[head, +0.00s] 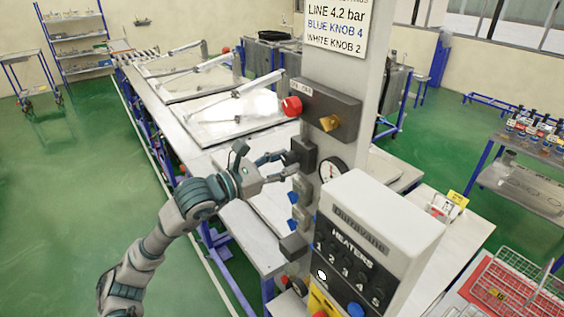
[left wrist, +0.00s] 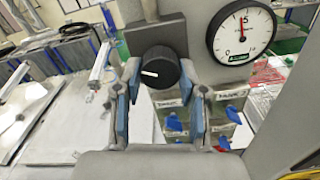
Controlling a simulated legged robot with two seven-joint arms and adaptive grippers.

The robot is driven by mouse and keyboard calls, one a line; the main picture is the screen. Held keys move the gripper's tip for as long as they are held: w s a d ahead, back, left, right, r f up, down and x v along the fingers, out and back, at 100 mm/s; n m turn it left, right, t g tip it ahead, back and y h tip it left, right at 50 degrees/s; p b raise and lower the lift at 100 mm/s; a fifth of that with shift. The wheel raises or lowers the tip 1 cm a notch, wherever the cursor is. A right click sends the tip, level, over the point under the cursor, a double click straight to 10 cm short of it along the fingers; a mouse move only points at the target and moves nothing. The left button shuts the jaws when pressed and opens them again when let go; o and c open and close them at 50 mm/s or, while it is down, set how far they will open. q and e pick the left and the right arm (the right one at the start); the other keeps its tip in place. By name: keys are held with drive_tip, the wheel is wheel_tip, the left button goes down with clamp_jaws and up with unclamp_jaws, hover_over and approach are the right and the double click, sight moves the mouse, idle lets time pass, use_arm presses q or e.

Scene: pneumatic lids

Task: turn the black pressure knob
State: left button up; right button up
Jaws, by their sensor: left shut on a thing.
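The black pressure knob (left wrist: 159,68) has a white pointer line that lies nearly level, toward the left. In the left wrist view it sits between the blue-padded fingers of my left gripper (left wrist: 160,95), which is shut on it. In the head view my left gripper (head: 280,165) reaches the dark block (head: 303,153) on the grey column, and the knob is mostly hidden by the fingers. The round pressure gauge (left wrist: 241,37) is to the right of the knob, its needle pointing nearly straight up near 5. The gauge also shows in the head view (head: 332,169). My right gripper is not in view.
A red knob (head: 291,106) and a brass-coloured part (head: 329,122) sit above on the column. Blue valve handles (head: 293,197) are below. The heater panel (head: 360,255) stands close at the right. A sign (head: 336,27) tops the column. Long tables with lids run behind.

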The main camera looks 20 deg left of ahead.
use_arm(q)
drive_tip(key=shift+r, duration=0.1)
drive_tip(key=shift+m+b, duration=0.6)
drive_tip(key=shift+b, duration=0.2)
drive_tip(key=shift+m+b, duration=0.4)
drive_tip(key=shift+m, duration=0.5)
drive_tip(key=shift+r, duration=0.1)
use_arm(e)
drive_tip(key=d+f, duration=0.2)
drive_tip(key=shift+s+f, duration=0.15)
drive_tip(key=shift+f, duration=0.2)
use_arm(q)
drive_tip(key=o, duration=1.1)
drive_tip(key=shift+o, duration=0.2)
drive_tip(key=shift+s, duration=0.1)
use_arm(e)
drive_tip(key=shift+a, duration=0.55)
